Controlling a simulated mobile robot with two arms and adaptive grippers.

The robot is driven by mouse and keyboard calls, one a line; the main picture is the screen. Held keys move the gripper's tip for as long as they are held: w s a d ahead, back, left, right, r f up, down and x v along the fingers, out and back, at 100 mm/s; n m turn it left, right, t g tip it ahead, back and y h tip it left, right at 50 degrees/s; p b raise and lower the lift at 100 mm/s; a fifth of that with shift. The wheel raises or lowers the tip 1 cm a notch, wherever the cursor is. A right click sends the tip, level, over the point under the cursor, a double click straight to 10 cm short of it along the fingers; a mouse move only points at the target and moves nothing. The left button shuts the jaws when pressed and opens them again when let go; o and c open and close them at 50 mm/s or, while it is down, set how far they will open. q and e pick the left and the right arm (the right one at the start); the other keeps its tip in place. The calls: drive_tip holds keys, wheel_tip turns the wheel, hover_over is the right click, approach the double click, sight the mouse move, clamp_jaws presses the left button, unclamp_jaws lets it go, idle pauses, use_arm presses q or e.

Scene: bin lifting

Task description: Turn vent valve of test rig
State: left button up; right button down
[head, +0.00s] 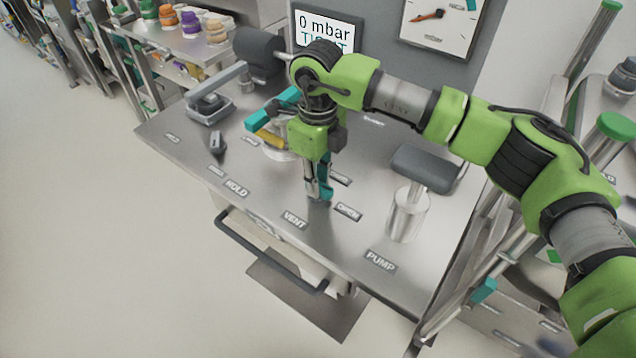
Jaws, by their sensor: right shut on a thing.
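The test rig is a steel-topped bench (180,150) with a grey back panel. My right gripper (318,193) points down at the bench top, just behind the VENT label (295,220) and left of the OPEN label (348,212). It is shut on the vent valve's handle, which its fingers almost wholly hide, so I cannot tell the handle's angle. A display (326,30) on the panel reads 0 mbar, with the line below partly covered by my arm. A dial gauge (440,20) has an orange pointer. My left gripper is out of view.
A dark lever (217,143) stands behind the HOLD label (236,187). A pump with a steel cylinder (408,214) and dark handle stands right of my gripper. A teal and yellow fixture (268,136) sits behind it. A dark rail (270,256) runs along the front. Floor at left is clear.

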drive_tip(key=shift+w+r, duration=0.1)
drive_tip(key=shift+r, duration=0.05)
idle(0.4)
drive_tip(key=c, duration=1.9)
unclamp_jaws()
wheel_tip(320, 180, up, 12)
drive_tip(key=shift+f, duration=0.1)
